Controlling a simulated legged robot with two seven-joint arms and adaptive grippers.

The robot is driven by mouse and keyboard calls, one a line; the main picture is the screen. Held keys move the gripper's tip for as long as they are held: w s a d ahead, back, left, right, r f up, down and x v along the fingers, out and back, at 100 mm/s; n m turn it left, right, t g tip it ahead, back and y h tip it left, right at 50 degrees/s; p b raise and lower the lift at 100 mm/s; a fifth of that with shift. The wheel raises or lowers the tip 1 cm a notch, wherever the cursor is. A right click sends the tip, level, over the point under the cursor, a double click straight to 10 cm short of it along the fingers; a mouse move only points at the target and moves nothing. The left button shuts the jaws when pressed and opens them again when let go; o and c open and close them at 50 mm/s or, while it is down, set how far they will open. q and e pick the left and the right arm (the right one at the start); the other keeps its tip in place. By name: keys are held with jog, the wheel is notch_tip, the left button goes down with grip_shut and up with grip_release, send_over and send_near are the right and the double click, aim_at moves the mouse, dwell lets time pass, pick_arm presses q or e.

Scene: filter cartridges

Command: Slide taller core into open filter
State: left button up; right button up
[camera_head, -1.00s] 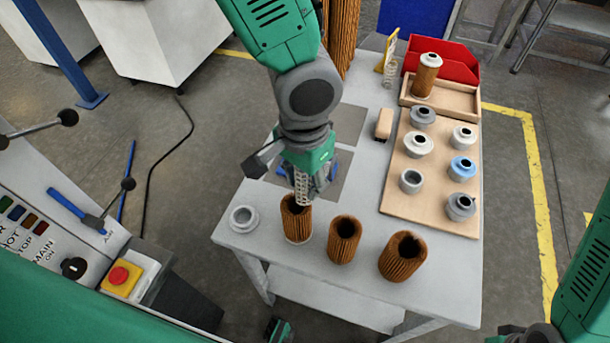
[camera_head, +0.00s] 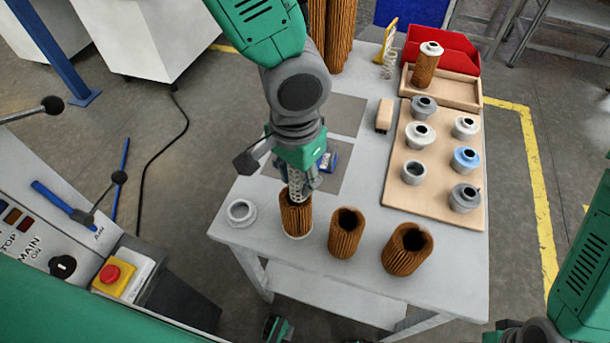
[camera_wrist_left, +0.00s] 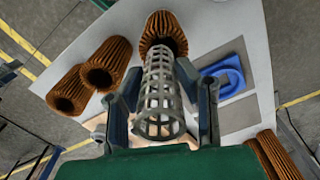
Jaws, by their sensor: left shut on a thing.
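My left gripper (camera_head: 303,182) is shut on a perforated grey metal core (camera_head: 296,190), upright over the left one of three brown pleated filters (camera_head: 297,218). The core's lower end is at this filter's open top, seemingly just inside it; the exact depth is hidden. In the left wrist view the mesh core (camera_wrist_left: 160,95) lies between the fingers, with its far end at the filter's mouth (camera_wrist_left: 163,30). The middle filter (camera_head: 345,235) and right filter (camera_head: 405,250) stand open on the table. My right gripper is not seen; only part of my right arm shows.
A grey-white ring cap (camera_head: 241,212) lies left of the filters. A wooden board (camera_head: 435,205) holds several caps at the right. Behind it are a wooden tray (camera_head: 455,92) with a capped filter (camera_head: 425,68) and a red bin (camera_head: 455,60). A tan block (camera_head: 384,115) lies mid-table.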

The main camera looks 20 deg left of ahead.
pick_arm(q)
jog(key=shift+a, duration=0.6)
jog(key=shift+s+d, duration=0.1)
jog(key=shift+a, duration=1)
jog(key=shift+d+p, duration=0.3)
jog(key=shift+d, duration=0.8)
jog(key=shift+a, duration=0.3)
jog(key=shift+d, duration=1.1)
jog(key=shift+a, duration=0.45)
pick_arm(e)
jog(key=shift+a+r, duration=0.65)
pick_arm(q)
jog(key=shift+d+f, duration=0.25)
jog(key=shift+d, duration=0.1)
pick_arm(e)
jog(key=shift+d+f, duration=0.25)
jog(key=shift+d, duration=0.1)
